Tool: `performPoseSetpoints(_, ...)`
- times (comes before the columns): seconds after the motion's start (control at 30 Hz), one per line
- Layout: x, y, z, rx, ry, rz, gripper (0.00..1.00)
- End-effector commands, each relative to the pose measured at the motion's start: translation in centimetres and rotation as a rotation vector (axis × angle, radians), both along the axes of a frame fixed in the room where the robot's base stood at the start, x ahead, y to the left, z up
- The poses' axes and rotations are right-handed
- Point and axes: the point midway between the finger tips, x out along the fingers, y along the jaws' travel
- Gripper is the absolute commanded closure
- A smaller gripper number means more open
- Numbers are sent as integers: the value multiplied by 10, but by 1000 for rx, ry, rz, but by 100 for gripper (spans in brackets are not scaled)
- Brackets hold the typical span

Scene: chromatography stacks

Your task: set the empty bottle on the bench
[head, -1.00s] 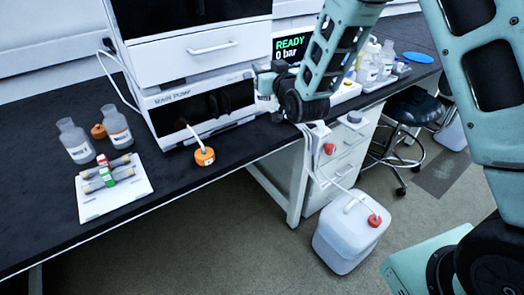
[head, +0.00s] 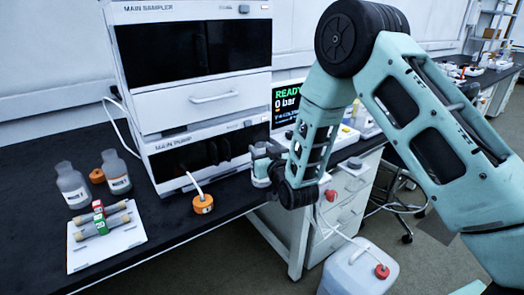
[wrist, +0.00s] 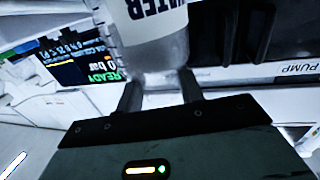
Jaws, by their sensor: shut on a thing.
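My gripper (wrist: 160,92) is shut on a clear bottle with a white label reading WATER (wrist: 145,22). The wrist view shows its fingers on either side of the bottle's clear part; the top of that picture cuts the bottle off. In the head view my gripper (head: 268,165) is by the lower right corner of the main pump, near the front edge of the black bench (head: 38,150). There the bottle is small and mostly hidden, and I cannot tell whether it touches the bench. I see no liquid clearly in it.
Two bottles (head: 73,187) (head: 115,172) and a white tray (head: 105,250) are on the left of the bench. An orange-capped piece with a tube (head: 202,204) sits before the pump (head: 205,150). A white canister (head: 358,270) stands on the floor.

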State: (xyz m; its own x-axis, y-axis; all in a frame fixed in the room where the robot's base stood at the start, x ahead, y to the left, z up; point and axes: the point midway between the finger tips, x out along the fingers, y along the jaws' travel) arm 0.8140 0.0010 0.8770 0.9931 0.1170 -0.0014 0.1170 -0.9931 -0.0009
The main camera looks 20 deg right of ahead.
Motion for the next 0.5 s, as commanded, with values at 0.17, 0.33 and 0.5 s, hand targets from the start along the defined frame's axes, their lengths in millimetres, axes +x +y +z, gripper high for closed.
performPoseSetpoints(0.17,0,0,1,0,-3,0,100)
performPoseSetpoints(0.33,0,0,-2,0,-1,0,57)
performPoseSetpoints(0.5,0,0,-2,0,-1,0,41)
